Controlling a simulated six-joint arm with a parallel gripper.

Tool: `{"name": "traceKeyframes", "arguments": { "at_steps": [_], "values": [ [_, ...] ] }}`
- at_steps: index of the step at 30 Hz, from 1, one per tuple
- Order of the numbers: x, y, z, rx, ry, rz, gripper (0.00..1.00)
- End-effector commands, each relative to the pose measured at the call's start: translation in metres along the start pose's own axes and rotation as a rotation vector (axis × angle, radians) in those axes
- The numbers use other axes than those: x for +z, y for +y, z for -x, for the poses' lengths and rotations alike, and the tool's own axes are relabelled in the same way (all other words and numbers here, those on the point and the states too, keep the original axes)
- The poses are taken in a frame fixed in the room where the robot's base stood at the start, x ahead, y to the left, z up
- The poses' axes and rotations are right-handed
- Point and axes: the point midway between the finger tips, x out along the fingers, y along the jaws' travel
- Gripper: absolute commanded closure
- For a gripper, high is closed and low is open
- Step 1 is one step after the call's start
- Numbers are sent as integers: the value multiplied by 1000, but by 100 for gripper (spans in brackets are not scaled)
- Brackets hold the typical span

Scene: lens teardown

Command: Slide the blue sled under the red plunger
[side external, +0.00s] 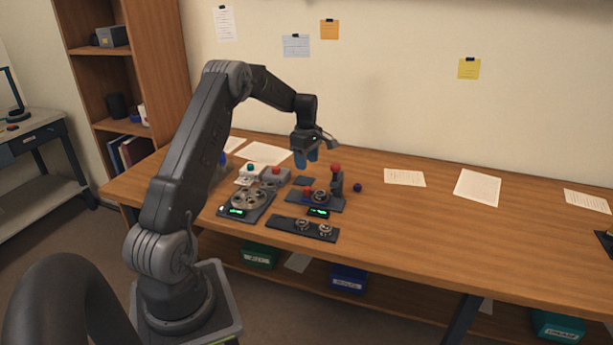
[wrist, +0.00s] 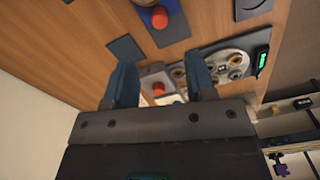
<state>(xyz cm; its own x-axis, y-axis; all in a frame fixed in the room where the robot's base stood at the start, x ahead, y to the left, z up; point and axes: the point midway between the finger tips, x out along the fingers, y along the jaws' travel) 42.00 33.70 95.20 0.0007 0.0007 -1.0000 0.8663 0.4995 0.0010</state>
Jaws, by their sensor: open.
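The red plunger (side external: 336,168) is the round red knob on top of a dark upright post, at the right of a dark press base (side external: 330,206) on the bench. In the wrist view a red knob (wrist: 159,17) shows near the top edge, over a dark plate. A ring-shaped lens part (side external: 319,196) sits on the base left of the post. My gripper (side external: 306,160) is open and empty, above and left of the plunger. Its blue fingers (wrist: 160,82) are apart in the wrist view.
A tray with a round metal carousel (side external: 248,198) stands left of the press. A grey box with a red button (side external: 276,174) is behind it. A dark plate with ring parts (side external: 302,228) lies in front. Bench farther right is mostly clear.

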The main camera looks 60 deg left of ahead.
Motion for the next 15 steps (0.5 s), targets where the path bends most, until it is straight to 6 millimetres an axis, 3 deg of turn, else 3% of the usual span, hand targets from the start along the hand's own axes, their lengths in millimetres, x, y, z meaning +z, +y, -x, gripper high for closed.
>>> {"name": "traceKeyframes", "arguments": {
  "at_steps": [6,15],
  "values": [
    [0,0,29,1,0,0,49],
    [0,0,36,-1,0,0,49]
  ]
}}
